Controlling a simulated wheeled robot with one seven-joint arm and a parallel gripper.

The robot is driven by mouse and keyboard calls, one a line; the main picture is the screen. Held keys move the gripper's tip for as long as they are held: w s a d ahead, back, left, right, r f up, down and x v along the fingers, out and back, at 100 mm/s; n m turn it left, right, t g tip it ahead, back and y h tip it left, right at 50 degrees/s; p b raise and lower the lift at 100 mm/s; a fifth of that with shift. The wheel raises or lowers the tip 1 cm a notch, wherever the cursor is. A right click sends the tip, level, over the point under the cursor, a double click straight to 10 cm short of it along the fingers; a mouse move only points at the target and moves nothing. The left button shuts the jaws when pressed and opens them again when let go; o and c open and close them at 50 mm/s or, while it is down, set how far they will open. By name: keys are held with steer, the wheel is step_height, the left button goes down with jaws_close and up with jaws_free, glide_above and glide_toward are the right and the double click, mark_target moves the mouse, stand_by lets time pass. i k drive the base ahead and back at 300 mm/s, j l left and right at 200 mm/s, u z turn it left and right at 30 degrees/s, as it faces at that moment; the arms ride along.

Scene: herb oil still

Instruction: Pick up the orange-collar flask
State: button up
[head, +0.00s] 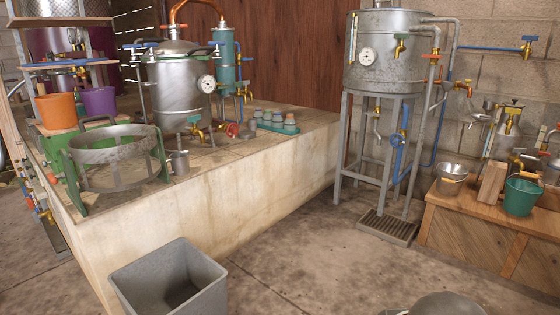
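No flask with a clear orange collar can be made out. A group of several small grey-topped jars (277,121) stands on a green tray on the concrete ledge (235,172), right of the steel still (180,88). They are too small to tell their collar colours. A small red object (232,130) lies or stands just left of them, and its shape is unclear. My gripper is not in view.
A small metal cup (180,163) and a round metal frame on green legs (117,160) stand on the ledge. A grey bin (170,281) stands on the floor before it. A tall tank (385,55) on legs stands right. The floor between is mostly clear. A wooden bench (475,232) holds a green bucket (521,197).

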mark_target(289, 122)
steer(key=i+l, duration=0.1)
steer(key=i, duration=2.85)
steer(key=i+j+u, duration=0.2)
steer(key=i, duration=0.25)
steer(key=i+u, duration=0.2)
steer(key=i, duration=0.25)
steer(key=i+j, duration=0.2)
steer(key=j, duration=0.1)
